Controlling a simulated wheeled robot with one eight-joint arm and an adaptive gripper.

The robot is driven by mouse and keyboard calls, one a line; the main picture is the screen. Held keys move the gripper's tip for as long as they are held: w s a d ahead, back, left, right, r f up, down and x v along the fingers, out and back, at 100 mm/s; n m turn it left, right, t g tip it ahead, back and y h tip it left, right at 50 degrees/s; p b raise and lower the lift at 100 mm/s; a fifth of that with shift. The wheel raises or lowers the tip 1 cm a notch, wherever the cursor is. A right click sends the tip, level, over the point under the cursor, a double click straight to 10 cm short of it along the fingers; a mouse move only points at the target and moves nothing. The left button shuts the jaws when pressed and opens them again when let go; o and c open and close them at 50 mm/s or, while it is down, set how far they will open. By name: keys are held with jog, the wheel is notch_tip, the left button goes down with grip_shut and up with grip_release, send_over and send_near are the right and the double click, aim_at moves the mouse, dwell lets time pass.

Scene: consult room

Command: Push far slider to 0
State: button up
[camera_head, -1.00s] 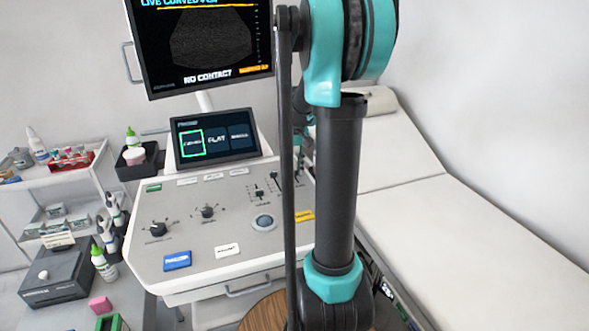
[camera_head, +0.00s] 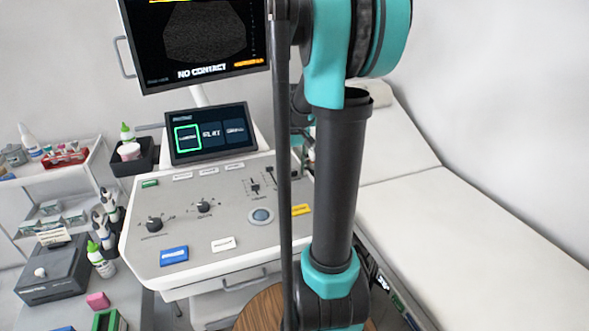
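The ultrasound console panel (camera_head: 215,232) is grey with a white rim and lies left of my arm. Two small dark sliders show on its right half. One slider (camera_head: 255,187) is in clear view. The other slider (camera_head: 269,176) sits farther back and right, right beside my thin arm rod, which may cover part of its track. The scale markings are too small to read. My gripper is not visible; my arm's upper links fill the middle of the view.
Two black knobs (camera_head: 154,223), a trackball (camera_head: 261,216) and blue, white and yellow buttons are on the panel. A touchscreen (camera_head: 211,133) and monitor (camera_head: 195,40) stand behind it. A side cart (camera_head: 50,190) is at left, a white exam bed (camera_head: 470,225) at right.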

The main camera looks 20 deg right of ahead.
jog(key=shift+r, duration=0.15)
notch_tip(320, 180, up, 12)
dwell(0.7)
dwell(0.4)
